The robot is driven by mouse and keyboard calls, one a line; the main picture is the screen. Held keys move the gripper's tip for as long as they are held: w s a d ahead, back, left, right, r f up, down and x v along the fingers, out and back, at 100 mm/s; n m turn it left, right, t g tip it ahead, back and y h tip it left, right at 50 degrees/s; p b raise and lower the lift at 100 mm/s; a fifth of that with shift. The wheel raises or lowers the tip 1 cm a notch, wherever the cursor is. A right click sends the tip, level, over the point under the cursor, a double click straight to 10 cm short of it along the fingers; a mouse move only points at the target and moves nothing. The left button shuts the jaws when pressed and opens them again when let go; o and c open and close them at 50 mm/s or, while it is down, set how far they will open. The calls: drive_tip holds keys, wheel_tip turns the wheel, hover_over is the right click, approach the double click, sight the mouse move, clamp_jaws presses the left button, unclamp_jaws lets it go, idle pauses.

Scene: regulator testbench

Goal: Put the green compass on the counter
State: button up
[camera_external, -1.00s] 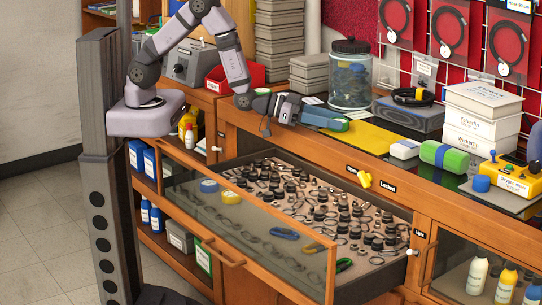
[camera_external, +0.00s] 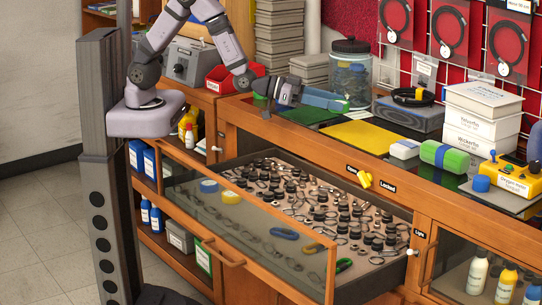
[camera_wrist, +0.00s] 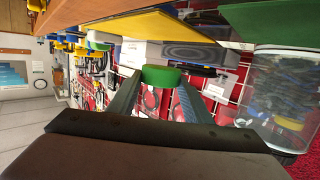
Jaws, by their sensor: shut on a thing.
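In the external view my gripper (camera_external: 340,102) points right, over the back part of the counter (camera_external: 250,116), in front of the glass jar. The compass is too small to make out clearly there. I cannot tell the exact gap between it and the counter top.
A glass jar (camera_external: 351,70) stands close behind the fingers. A green mat (camera_external: 308,113) and a yellow mat (camera_external: 358,135) lie on the counter. Below, an open drawer (camera_external: 250,240) holds many small parts.

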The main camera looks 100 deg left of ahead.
drive_tip(key=shift+r, duration=2.3)
wheel_tip(320, 180, up, 8)
drive_tip(key=p, duration=0.8)
drive_tip(key=shift+r, duration=0.2)
